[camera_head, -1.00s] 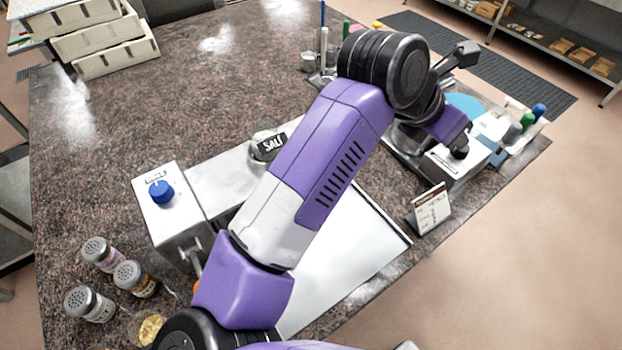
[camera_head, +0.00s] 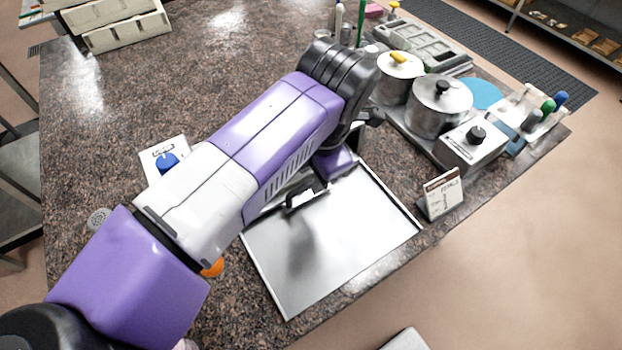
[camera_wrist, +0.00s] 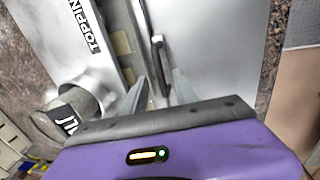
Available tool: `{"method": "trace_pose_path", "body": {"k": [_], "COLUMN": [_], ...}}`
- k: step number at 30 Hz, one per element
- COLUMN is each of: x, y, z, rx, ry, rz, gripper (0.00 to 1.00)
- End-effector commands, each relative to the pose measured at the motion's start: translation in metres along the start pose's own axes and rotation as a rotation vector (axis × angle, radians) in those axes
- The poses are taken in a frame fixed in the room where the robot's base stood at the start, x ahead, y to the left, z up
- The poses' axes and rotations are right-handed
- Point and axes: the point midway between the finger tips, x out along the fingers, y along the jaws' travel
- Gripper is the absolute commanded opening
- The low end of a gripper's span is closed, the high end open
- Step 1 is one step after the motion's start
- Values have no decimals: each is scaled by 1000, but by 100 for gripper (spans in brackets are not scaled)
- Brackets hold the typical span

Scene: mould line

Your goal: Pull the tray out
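The tray (camera_head: 335,255) is a flat, shiny metal sheet with low raised rims, lying at the table's front edge. A dark handle (camera_head: 307,194) shows at its far left side in the head view. In the wrist view the handle (camera_wrist: 158,52) is a thin upright bar just beyond and between the fingertips. My gripper (camera_wrist: 158,82) has its two grey fingers spread, and I see no clear contact with the handle. A metal unit (camera_wrist: 75,65) with a "TOPPIN…" label stands beside the tray. My arm hides much of the unit in the head view.
A label-bearing jar (camera_wrist: 75,105) stands close to the gripper's left. A small sign (camera_head: 441,194) stands off the tray's right corner. Metal pots (camera_head: 440,105) and a knobbed box (camera_head: 470,143) stand behind it. A blue-knobbed box (camera_head: 165,160) is left.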

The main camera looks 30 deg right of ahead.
Motion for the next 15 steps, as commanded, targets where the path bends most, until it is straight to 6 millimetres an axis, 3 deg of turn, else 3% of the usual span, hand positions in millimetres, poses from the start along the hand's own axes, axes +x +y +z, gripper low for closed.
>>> {"method": "trace_pose_path", "body": {"k": [6, 15], "x": [21, 23], "y": [0, 0], "z": [0, 0], "rx": [0, 0], "ry": [-1, -1], "rz": [-1, -1], "gripper": [34, 34]}}
